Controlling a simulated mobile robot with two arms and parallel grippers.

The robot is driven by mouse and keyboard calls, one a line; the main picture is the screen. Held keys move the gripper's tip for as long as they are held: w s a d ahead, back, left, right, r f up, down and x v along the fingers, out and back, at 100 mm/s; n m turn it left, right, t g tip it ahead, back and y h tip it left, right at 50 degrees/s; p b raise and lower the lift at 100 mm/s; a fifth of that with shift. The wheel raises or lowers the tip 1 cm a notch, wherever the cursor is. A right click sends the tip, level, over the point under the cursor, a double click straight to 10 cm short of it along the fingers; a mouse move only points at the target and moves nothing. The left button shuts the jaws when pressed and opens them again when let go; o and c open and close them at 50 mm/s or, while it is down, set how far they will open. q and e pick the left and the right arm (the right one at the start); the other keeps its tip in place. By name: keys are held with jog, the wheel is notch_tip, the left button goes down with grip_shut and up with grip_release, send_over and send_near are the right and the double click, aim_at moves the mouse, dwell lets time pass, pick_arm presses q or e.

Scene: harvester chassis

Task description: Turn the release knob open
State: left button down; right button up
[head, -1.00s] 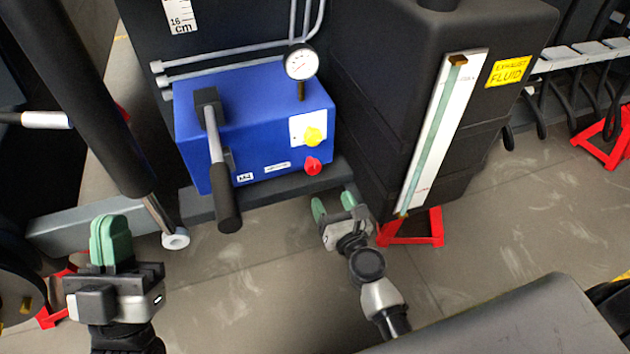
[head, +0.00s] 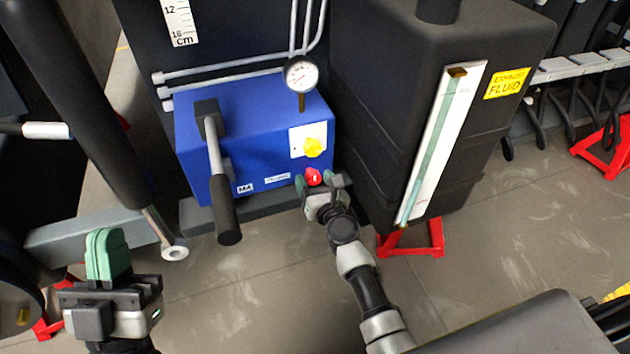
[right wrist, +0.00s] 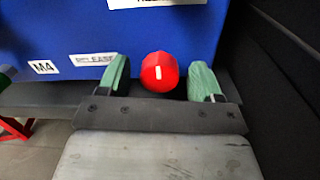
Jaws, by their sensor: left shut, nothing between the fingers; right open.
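The red release knob (head: 313,177) sits low on the front right of the blue unit (head: 255,160). In the right wrist view the red knob (right wrist: 160,72) shows a white mark on its face, and a partly hidden label left of it. My right gripper (head: 316,184) is open at the knob. In the right wrist view its green fingers (right wrist: 160,80) stand on either side of the knob, with gaps visible on both sides. My left gripper (head: 107,255) is shut and empty at the lower left, away from the unit.
A yellow knob (head: 314,147) sits just above the red one. A black-gripped lever (head: 225,200) hangs at the unit's front left, and a gauge (head: 300,74) stands on top. A dark fluid tank (head: 390,110) rises close on the right.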

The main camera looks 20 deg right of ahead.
jog(key=c, duration=0.9)
